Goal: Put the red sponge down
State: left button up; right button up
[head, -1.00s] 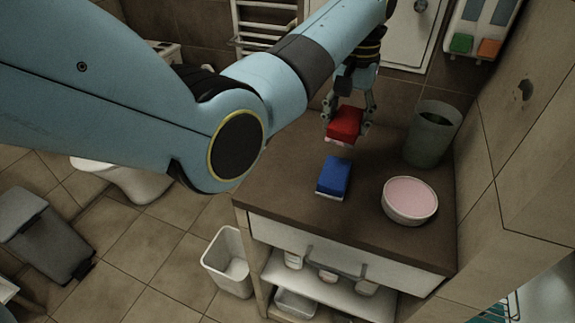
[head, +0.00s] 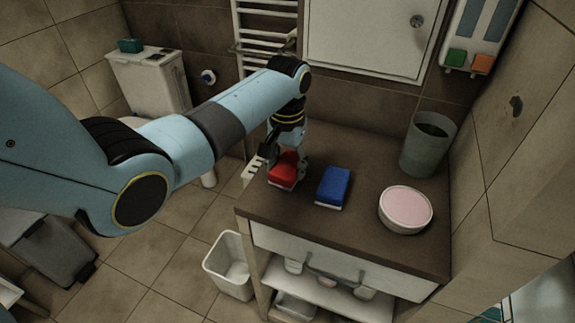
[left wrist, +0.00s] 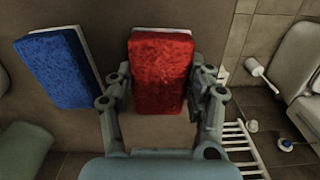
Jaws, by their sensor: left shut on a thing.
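The red sponge (head: 283,171) has a pale underside and is between the fingers of my left gripper (head: 284,160), at the left part of the brown counter (head: 330,222). In the left wrist view the red sponge (left wrist: 160,75) sits between the two fingers, which are shut on its sides. It is low over the counter top; I cannot tell whether it touches. A blue sponge (head: 333,186) lies on the counter just right of it, apart from it. The blue sponge also shows in the left wrist view (left wrist: 58,70). My right gripper is not in view.
A pink-topped white bowl (head: 405,209) stands on the counter at the right, with a grey-green bin-like vessel (head: 428,145) behind it. The counter's left edge is close to the red sponge. A white bin (head: 229,265) stands on the floor below. The counter's front middle is clear.

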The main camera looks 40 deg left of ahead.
aim_at(290, 162)
pick_arm(q)
jog(key=shift+f, duration=0.45)
jog(key=o, duration=1)
jog(key=shift+f+b, duration=0.3)
jog(key=shift+b, duration=0.05)
jog(key=r, duration=0.7)
jog(key=w+r, duration=0.1)
jog(key=r, duration=0.3)
jog(key=shift+w, duration=0.1)
